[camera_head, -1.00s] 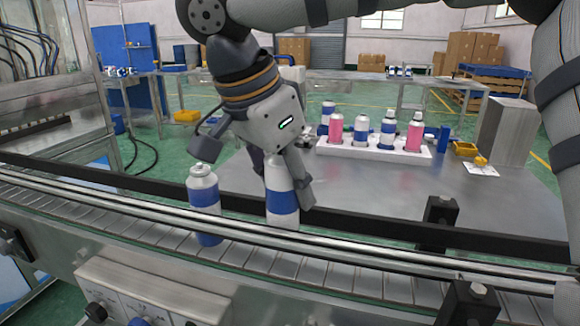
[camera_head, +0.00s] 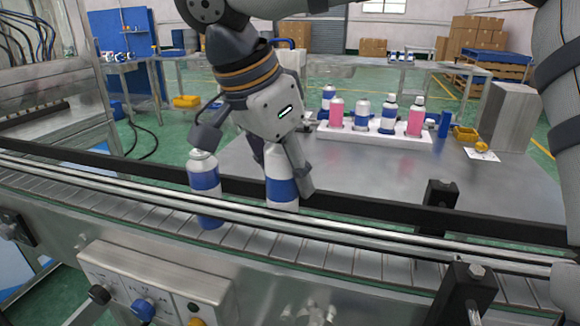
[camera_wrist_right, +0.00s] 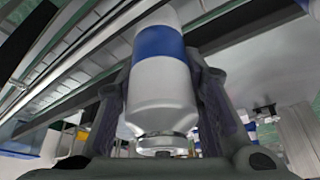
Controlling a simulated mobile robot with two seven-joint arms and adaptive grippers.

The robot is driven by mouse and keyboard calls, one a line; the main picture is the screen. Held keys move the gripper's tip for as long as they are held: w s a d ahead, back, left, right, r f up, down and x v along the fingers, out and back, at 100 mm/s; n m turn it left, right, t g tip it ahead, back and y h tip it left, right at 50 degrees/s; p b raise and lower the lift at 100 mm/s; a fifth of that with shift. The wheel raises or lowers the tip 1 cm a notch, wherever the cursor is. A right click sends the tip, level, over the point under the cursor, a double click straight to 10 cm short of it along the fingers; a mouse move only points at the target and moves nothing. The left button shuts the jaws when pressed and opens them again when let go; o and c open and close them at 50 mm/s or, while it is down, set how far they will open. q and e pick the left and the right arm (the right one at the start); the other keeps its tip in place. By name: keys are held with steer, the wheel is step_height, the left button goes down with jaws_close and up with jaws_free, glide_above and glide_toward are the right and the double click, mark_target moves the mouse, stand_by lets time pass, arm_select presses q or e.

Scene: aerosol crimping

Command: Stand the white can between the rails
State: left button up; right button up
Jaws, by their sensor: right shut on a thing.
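My right gripper (camera_head: 282,170) is shut on a white can (camera_head: 281,188) with a blue band, its fingers on either side. The can is roughly upright, bottom down, over the conveyor and in front of the black far rail (camera_head: 350,208). Its lower edge shows just above the metal near rail (camera_head: 360,236); whether it touches the belt cannot be told. In the right wrist view the can (camera_wrist_right: 160,85) sits between both fingers, its metal neck toward the palm. My left gripper is not in view.
Another white-and-blue can (camera_head: 205,178) stands between the rails just left of the held can. The belt (camera_head: 330,255) right of the held can is clear up to black brackets (camera_head: 440,195). A white tray (camera_head: 375,140) with several pink and blue cans stands on the table behind.

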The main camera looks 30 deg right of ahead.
steer(key=o, duration=1.2)
steer(key=v, duration=1.2)
steer(key=shift+d, duration=0.1)
